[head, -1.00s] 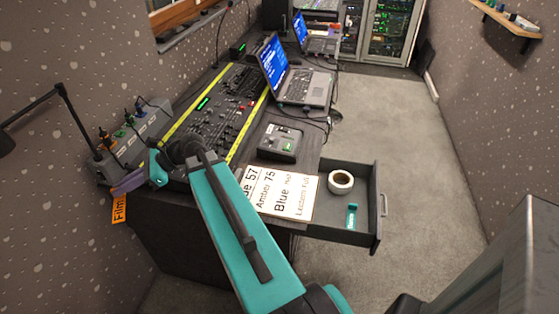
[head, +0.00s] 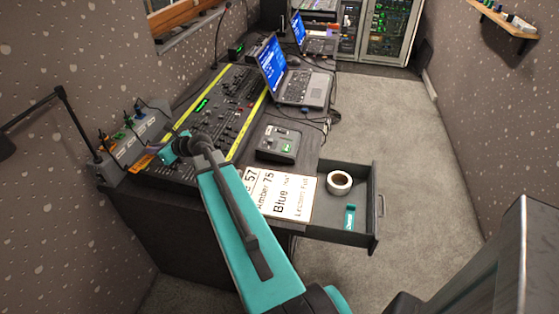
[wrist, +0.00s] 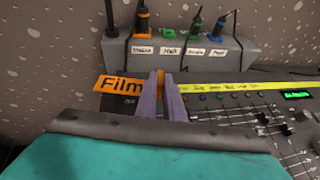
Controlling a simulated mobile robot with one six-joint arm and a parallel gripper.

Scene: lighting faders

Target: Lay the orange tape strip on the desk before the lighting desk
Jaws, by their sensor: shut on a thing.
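The orange tape strip (wrist: 115,85), marked "Film", is between the purple fingertips of my gripper (wrist: 161,76) in the wrist view. My gripper is shut on it, and the fingers hide its right part. The strip also shows in the head view (head: 141,162), over the near left end of the lighting desk (head: 232,108), close to the grey socket box. The lighting desk has many faders and yellow label strips along its edges. I cannot tell whether the strip touches a surface.
The grey box (wrist: 210,54) with labelled plugs stands behind the strip. A lamp arm (head: 78,122) rises at left. A white cue sheet (head: 285,195), a small black control box (head: 278,143) and a laptop (head: 303,88) lie right. An open drawer (head: 362,225) holds a tape roll (head: 340,181).

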